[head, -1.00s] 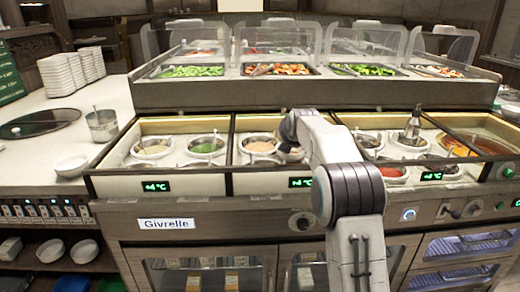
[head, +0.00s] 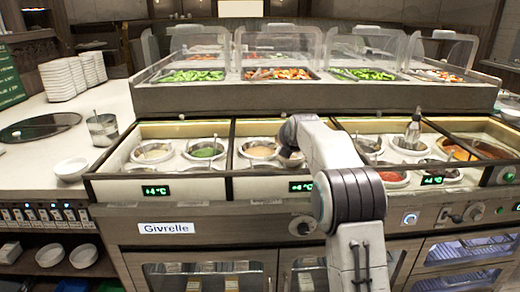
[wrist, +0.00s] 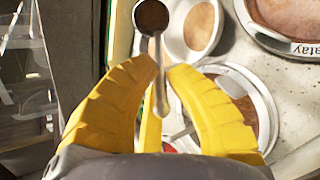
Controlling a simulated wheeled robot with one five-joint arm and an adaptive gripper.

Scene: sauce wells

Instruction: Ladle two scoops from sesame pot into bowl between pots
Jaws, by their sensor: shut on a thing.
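My gripper's yellow fingers (wrist: 166,75) are shut on the handle of a metal ladle (wrist: 152,18). The ladle's cup, at the top of the wrist view, looks dark brown inside. Just right of it is a small white bowl (wrist: 200,28) with a brownish inside. A round pot of brown sauce (wrist: 236,100) lies partly behind the right finger. A pot whose label ends in "atay" (wrist: 290,18) is at the upper right. I cannot read a sesame label. In the head view, a tan-sauce pot (head: 260,150) sits just left of my gripper, which my arm mostly hides.
Several sauce wells line the counter, including a green one (head: 206,151) and a red one (head: 391,177). A glass-shielded salad bar (head: 278,74) stands behind.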

